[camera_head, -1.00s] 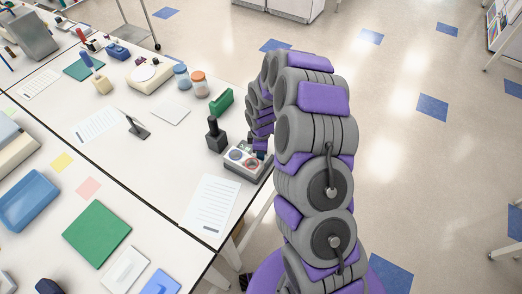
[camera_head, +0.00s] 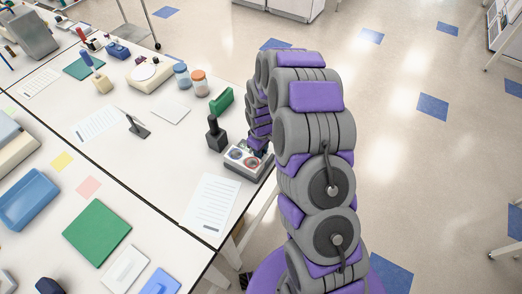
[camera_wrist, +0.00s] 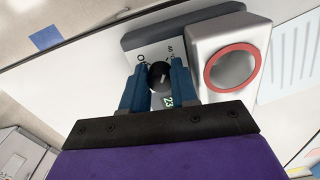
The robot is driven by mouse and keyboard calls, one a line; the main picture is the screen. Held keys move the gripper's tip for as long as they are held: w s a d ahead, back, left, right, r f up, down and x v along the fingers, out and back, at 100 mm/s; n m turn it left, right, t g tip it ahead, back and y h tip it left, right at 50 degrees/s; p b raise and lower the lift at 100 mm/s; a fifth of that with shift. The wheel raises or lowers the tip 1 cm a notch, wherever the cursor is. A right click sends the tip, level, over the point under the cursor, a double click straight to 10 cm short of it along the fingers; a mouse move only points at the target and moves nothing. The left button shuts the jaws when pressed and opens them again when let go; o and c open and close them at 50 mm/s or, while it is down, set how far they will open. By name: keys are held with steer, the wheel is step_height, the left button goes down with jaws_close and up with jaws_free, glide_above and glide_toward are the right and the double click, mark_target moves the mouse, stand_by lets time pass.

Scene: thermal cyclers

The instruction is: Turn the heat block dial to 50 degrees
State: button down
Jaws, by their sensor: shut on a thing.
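The heat block (camera_head: 248,162) is a small grey and white unit at the right edge of the bench. It also shows in the wrist view (camera_wrist: 195,45), with a round well ringed in red (camera_wrist: 232,68) on its raised part. Its black dial (camera_wrist: 160,75) has a light pointer mark, and part of a printed scale shows beside it. A small green display reads about 23. My gripper (camera_wrist: 160,82) has its two blue fingers on either side of the dial, shut on it. The fingers hide part of the scale.
A black upright device (camera_head: 215,135) stands just behind the heat block. A printed sheet (camera_head: 211,200) lies in front. The bench edge runs close beside the block.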

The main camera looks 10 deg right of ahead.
steer(key=shift+w+r, duration=0.15)
steer(key=shift+w, duration=0.05)
steer(key=c, duration=1)
jaws_free()
steer(key=shift+o, duration=0.7)
steer(key=shift+s, duration=0.1)
step_height(320, 180, up, 7)
steer(key=shift+f+p, duration=0.1)
steer(key=shift+p, duration=0.7)
steer(key=shift+w+d+r, duration=0.15)
steer(key=shift+w+r, duration=0.05)
steer(key=shift+r, duration=0.25)
